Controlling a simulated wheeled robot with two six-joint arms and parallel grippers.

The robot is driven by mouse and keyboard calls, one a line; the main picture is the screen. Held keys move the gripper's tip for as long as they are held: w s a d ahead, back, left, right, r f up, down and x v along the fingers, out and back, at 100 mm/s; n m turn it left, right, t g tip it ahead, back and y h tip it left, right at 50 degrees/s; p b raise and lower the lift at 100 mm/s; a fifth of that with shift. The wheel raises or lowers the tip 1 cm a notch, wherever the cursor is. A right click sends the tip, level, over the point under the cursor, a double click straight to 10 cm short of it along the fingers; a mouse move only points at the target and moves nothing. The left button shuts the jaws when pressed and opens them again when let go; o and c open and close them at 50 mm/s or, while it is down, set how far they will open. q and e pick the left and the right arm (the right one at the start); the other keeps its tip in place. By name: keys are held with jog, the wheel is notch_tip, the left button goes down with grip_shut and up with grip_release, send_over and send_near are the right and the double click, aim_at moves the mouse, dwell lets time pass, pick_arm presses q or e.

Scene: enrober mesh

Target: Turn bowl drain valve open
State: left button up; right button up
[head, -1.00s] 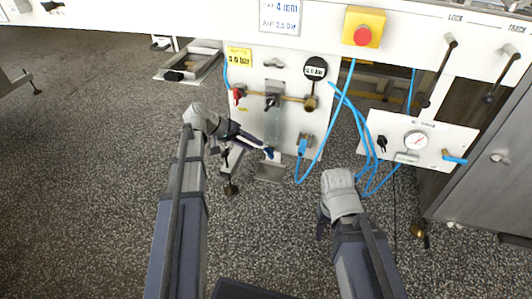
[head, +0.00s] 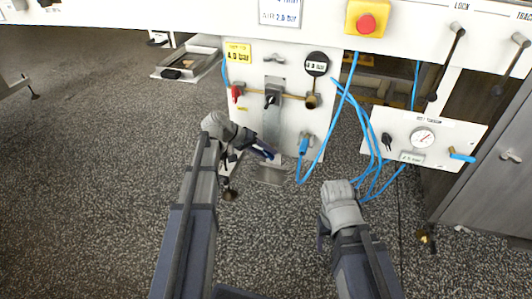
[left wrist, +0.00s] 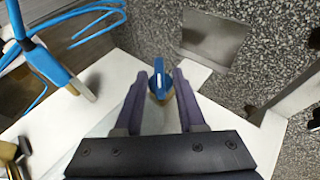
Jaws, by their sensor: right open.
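A small valve with a blue handle (left wrist: 160,80) and a brass body shows in the left wrist view. Its label is not visible, so I cannot tell whether it is the bowl drain valve. My left gripper (left wrist: 163,75) has its two dark fingers on either side of the handle, with a narrow gap visible on the right; contact on the left is unclear. In the head view my left gripper (head: 266,153) is at the lower edge of the white panel (head: 240,130), and it mostly hides the blue handle. My right gripper (head: 320,238) is open and empty, low over the floor.
A gauge panel (head: 450,140) and a grey cabinet (head: 490,190) stand further right.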

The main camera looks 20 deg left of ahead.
pick_arm(q)
grip_shut()
jog(key=shift+d+r+y+p, duration=0.1)
jog(key=shift+r+y+p, duration=0.15)
jog(key=shift+y+p, duration=0.55)
jog(key=shift+s+d+m+y+p, duration=0.1)
jog(key=shift+m+y+p, duration=0.3)
jog(key=shift+p, duration=0.45)
jog(key=y+p, duration=0.1)
jog(key=y, duration=0.2)
jog(key=shift+d+m+p, duration=0.15)
jog(key=shift+m+p, duration=0.15)
jog(key=shift+p, duration=0.1)
jog(key=shift+d+f+y, duration=0.1)
jog(key=shift+f+y, duration=0.05)
jog(key=shift+y, duration=1.05)
